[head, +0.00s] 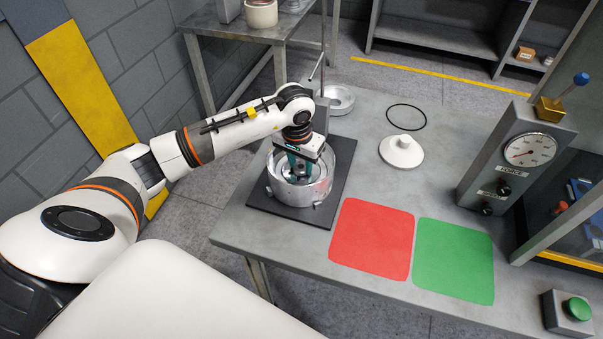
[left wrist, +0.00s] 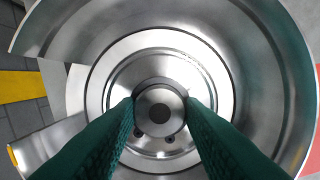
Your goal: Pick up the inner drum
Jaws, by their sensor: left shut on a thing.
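The inner drum (left wrist: 160,48) is a shiny silver round part with a stepped face and a central hub. It sits inside a larger silver outer housing (head: 302,193), whose curved wall also surrounds it in the left wrist view (left wrist: 285,62). My left gripper (head: 298,168) points down into the housing. Its green fingers are shut on the hub, one on each side, as the left wrist view shows. In the head view the gripper hides most of the drum. My right gripper is not in view.
The housing stands on a dark base plate (head: 257,200) on the grey table (head: 370,125). A white lidded part (head: 401,152), a black ring (head: 406,116), and red (head: 371,238) and green (head: 455,260) mats lie to the right. A force gauge stand (head: 510,155) rises at far right.

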